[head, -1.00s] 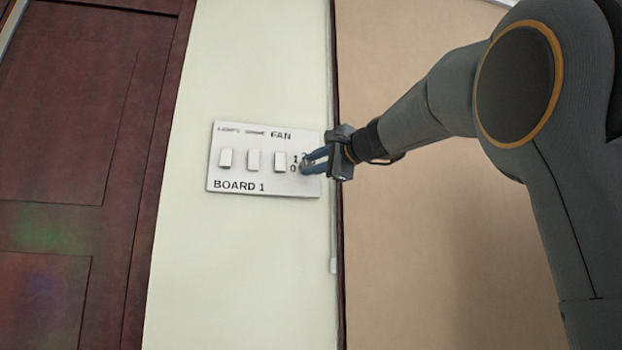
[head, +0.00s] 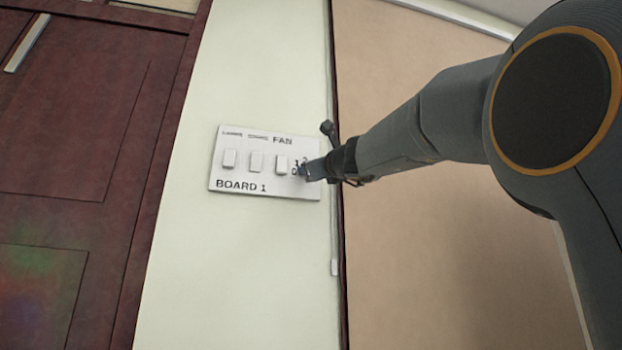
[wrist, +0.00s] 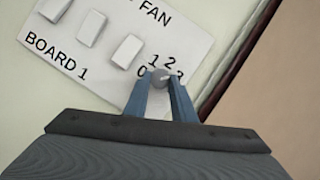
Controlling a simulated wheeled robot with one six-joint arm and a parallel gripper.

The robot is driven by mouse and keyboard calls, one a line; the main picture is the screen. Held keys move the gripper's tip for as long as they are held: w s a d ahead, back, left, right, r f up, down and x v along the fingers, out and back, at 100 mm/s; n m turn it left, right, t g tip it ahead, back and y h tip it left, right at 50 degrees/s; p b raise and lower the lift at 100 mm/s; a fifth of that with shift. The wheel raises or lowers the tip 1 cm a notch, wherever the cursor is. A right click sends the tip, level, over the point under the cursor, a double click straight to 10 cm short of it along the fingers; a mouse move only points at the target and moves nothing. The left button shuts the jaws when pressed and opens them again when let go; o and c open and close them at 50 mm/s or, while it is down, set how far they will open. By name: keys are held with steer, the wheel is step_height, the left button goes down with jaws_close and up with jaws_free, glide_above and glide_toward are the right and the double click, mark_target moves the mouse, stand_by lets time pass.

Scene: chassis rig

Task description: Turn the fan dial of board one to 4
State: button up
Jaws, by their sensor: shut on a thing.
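Board one (head: 232,182) is a white plate on the pale wall, marked BOARD 1 and FAN. It also shows in the wrist view (wrist: 80,50). The fan dial (wrist: 160,77) is a small grey round knob at the plate's right end. The numbers 0, 1, 2 and part of a 3 show around it. My gripper (wrist: 162,85) is shut on the dial, one blue finger on each side. In the head view my gripper (head: 306,172) covers the dial and the numbers on its right. I cannot read the dial's setting, and no 4 shows.
Three white rocker switches (head: 256,162) sit on the plate left of the dial. A dark red door (head: 80,130) is at the left. A dark edge strip (head: 340,240) and a tan panel (head: 430,260) are just right of the board.

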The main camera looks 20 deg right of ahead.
steer(key=shift+a+f+m+t+h+b, duration=0.15)
steer(key=shift+m+h+b, duration=0.6)
steer(key=shift+m, duration=0.9)
steer(key=shift+a+r+m+t+h+b, duration=0.1)
steer(key=shift+m+t+h+b, duration=0.25)
steer(key=shift+m+h, duration=0.95)
steer(key=shift+m+h+b, duration=0.45)
steer(key=shift+m, duration=1.3)
steer(key=shift+a+m+g+h+b, duration=0.15)
steer(key=shift+m+h, duration=0.4)
steer(key=shift+m, duration=0.65)
steer(key=shift+a+m+g+h+b, duration=0.1)
steer(key=shift+m+g+h+b, duration=0.15)
steer(key=shift+m+h, duration=0.65)
steer(key=shift+a+m+g+h+b, duration=0.1)
steer(key=shift+m+g+h, duration=0.15)
steer(key=shift+m, duration=1.65)
steer(key=o, duration=1.1)
steer(key=shift+c, duration=0.2)
